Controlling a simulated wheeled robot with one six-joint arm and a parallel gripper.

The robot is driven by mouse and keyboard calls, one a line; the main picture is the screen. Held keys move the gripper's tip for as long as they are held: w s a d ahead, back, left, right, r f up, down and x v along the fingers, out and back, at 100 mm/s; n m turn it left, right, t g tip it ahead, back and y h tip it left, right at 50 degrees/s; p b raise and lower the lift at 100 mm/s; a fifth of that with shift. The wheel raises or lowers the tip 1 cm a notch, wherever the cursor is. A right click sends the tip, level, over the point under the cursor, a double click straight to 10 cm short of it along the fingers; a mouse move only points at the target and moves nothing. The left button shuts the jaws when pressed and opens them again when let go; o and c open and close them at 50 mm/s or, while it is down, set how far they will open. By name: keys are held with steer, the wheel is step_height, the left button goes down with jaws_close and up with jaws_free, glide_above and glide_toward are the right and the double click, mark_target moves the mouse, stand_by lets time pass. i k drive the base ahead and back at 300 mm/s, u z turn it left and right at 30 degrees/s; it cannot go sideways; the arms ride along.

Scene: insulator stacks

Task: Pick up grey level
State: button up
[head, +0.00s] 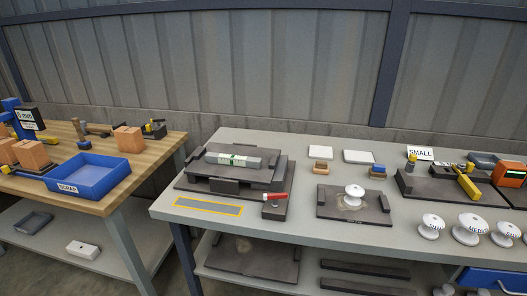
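The grey level (258,158) is a light grey bar with a green patch near its middle. It lies flat on top of a dark grey stepped block (196,180) on the left part of the grey table. Its whole length shows and nothing covers it. My gripper is not in view.
A yellow-outlined strip (208,206) lies in front of the dark block, and a red-handled lever (275,196) stands at its right front. A white insulator (354,195) sits on a dark plate; several more stand further right. A blue tray (88,177) is on the wooden table (120,193) at left.

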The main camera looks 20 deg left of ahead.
mark_target(245, 162)
steer(key=u, duration=0.35)
steer(key=i, duration=0.9)
steer(key=u, duration=0.65)
